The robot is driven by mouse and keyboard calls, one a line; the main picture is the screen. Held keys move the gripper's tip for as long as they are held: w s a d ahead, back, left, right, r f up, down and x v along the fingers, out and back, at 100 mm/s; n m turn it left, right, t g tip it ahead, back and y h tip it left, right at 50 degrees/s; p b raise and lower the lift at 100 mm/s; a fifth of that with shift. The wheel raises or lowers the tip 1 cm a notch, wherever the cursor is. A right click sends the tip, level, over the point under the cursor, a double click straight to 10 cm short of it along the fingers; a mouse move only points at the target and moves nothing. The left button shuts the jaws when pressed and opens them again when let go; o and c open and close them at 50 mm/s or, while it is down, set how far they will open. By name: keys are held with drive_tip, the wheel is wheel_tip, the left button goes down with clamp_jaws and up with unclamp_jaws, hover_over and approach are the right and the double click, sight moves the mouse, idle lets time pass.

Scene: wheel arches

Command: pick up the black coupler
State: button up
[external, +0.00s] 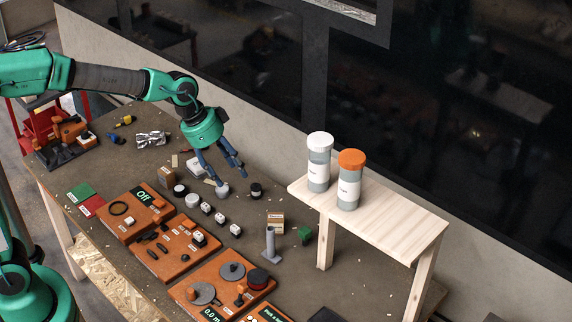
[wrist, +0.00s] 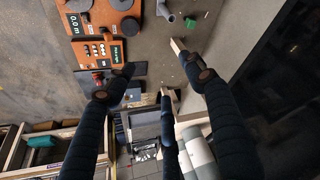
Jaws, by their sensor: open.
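Two small dark round pieces stand on the table in the external view, and either may be the black coupler: one (external: 255,190) right of my gripper, one (external: 180,190) to its left. I cannot tell which. My gripper (external: 229,180) is open, fingers spread and pointing down, over the back middle of the table. A pale grey round piece (external: 222,190) is just below the fingertips; contact cannot be told. In the wrist view my gripper's fingers (wrist: 155,68) are spread with nothing seen between them, and neither dark piece can be made out.
Orange boards (external: 172,250) with parts line the front. Several small white pieces (external: 220,218) lie behind them. A grey post (external: 270,243) and a green block (external: 305,235) stand near a wooden shelf (external: 400,222) bearing two bottles, white-capped (external: 319,165) and orange-capped (external: 349,185).

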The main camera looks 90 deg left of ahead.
drive_tip(key=w+a+f, duration=0.2)
drive_tip(key=a+f, duration=0.4)
drive_tip(key=a, duration=0.3)
drive_tip(key=w+a+f, duration=0.2)
drive_tip(key=a+f, duration=0.3)
drive_tip(key=a, duration=0.5)
drive_tip(key=n, duration=0.1)
approach(255, 186)
drive_tip(key=v, duration=0.3)
drive_tip(key=shift+d+r, duration=0.2)
drive_tip(key=shift+d, duration=0.05)
drive_tip(key=shift+b+x, duration=0.45)
drive_tip(key=shift+x, duration=3.8)
drive_tip(key=shift+a, duration=0.15)
drive_tip(key=shift+b+x, duration=0.35)
drive_tip(key=shift+x, duration=2.25)
drive_tip(key=shift+s+a, duration=0.1)
drive_tip(key=shift+a, duration=0.05)
drive_tip(key=shift+c, duration=0.5)
drive_tip(key=c, duration=0.8)
